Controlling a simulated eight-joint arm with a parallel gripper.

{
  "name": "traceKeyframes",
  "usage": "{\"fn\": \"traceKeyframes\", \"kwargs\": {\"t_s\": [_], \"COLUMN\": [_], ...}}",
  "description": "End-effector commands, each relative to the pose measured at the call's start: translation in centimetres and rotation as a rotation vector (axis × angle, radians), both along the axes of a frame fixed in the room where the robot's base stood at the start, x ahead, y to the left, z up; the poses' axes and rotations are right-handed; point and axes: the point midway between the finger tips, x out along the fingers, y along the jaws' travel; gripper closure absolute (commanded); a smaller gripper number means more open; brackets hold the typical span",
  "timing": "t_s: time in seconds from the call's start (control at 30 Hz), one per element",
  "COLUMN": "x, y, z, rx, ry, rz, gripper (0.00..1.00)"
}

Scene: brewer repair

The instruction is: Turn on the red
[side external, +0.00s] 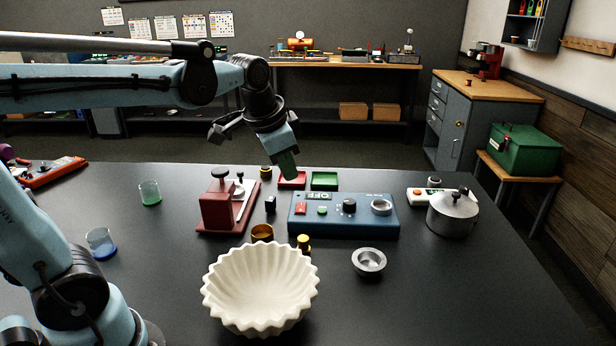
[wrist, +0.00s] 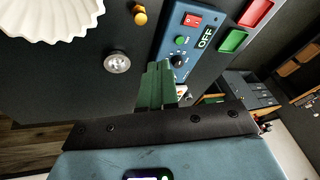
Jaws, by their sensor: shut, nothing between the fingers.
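A blue control box (side external: 345,222) stands on the black table. It has a red switch (side external: 293,210) at its left end, a green button (side external: 322,210), a black knob (side external: 349,205) and a silver ring (side external: 381,206). Its display reads OFF (wrist: 206,38). The red switch also shows in the wrist view (wrist: 192,19). My gripper (side external: 290,174) is shut and empty, its green fingers pointing down above the table behind the box's left part.
A red tray (side external: 293,184) and a green tray (side external: 324,187) lie behind the box. A red machine (side external: 217,212) stands left, a lidded pot (side external: 453,219) right. A white fluted bowl (side external: 261,310), a yellow piece (side external: 303,243) and a metal cup (side external: 368,263) are in front.

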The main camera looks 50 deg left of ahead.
Motion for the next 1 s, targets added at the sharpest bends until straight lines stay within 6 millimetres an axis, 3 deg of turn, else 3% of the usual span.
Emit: {"fn": "traceKeyframes", "kwargs": {"t_s": [0.23, 0.5, 0.7, 1.0], "x": [4.2, 7.9, 9.3, 9.8], "y": [2.8, 5.9, 7.4, 8.0], "z": [0.8, 0.2, -0.5, -0.8], "rx": [0.067, 0.107, 0.116, 0.12], "ry": [0.12, 0.248, 0.306, 0.327], "rz": [-0.141, -0.297, -0.377, -0.407], "gripper": [1.0, 1.0, 1.0, 1.0]}}
